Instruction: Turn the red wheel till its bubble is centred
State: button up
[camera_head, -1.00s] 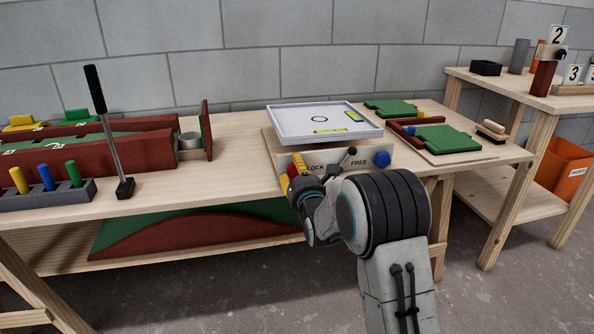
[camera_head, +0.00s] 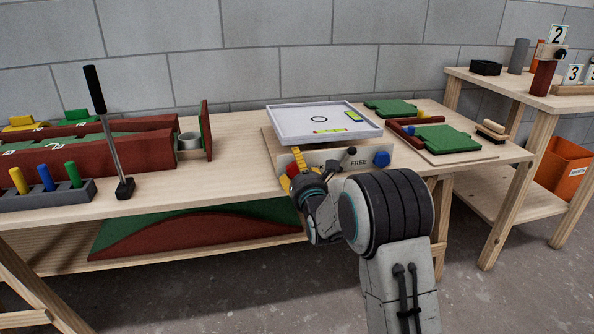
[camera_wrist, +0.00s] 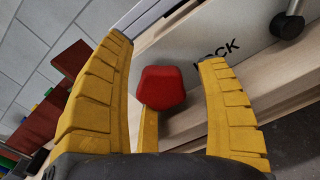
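The red wheel (camera_wrist: 165,88) shows in the wrist view between the yellow fingers of my gripper (camera_wrist: 166,52). The fingers are spread, with gaps on both sides of the wheel. In the head view my gripper (camera_head: 298,165) is at the left of the panel front and mostly covers the red wheel (camera_head: 290,170). A white tilting tray (camera_head: 290,122) above the panel carries a yellow-green vial (camera_head: 330,131) along its front edge and another vial (camera_head: 354,116) at the right. The bubbles are too small to place.
A blue wheel (camera_head: 381,159) is at the panel's right end. A dark lever (camera_head: 347,154) stands between the wheels, near the FREE label. Green pieces (camera_head: 447,138) lie to the right. An upright dark-handled tool (camera_head: 103,120) stands on the left of the bench.

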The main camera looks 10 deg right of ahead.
jog(key=shift+a+f, duration=0.1)
jog(key=shift+f, duration=0.1)
